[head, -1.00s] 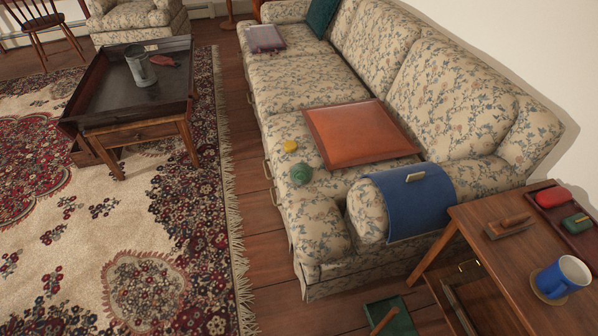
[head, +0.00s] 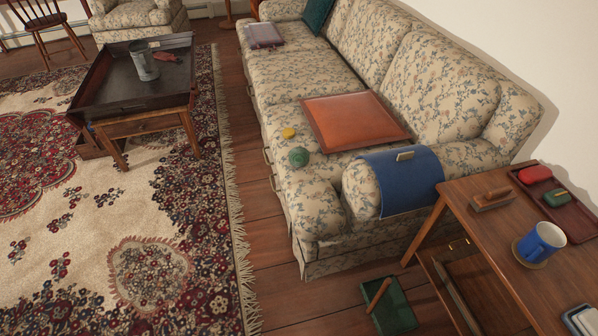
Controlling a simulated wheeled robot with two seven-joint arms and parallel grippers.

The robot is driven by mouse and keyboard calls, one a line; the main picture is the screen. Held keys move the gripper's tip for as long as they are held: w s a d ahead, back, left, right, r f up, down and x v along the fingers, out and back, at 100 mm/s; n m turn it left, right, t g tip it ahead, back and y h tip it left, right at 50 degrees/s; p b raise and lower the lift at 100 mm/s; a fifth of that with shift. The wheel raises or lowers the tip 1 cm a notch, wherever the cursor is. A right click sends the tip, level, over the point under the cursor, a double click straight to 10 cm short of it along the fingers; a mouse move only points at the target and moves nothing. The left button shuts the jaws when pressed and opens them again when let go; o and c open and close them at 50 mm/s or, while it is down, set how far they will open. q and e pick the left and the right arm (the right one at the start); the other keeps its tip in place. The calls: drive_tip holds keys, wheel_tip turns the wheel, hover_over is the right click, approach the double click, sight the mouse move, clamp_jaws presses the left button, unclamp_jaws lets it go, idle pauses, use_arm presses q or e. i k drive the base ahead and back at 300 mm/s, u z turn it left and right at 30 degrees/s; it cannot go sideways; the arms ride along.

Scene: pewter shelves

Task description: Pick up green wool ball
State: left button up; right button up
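The green wool ball (head: 298,157) sits on the seat of the floral sofa (head: 290,75), near its front edge. A small yellow round thing (head: 289,133) lies just behind it, apart from it. An orange-brown square tray or board (head: 354,120) lies on the seat to its right. Neither of my grippers shows in the head view.
A side table (head: 478,220) stands at the right with a blue mug (head: 541,242) and a tray (head: 570,214). A green dustpan-like tray (head: 394,310) is on the floor. A blue cloth (head: 404,182) drapes the sofa arm. A low table (head: 110,80) stands far left. Wood floor before the sofa is open.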

sight(298, 157)
drive_tip(key=k, duration=0.9)
drive_tip(key=u, duration=1.25)
drive_tip(key=i, duration=2)
drive_tip(key=z, duration=0.8)
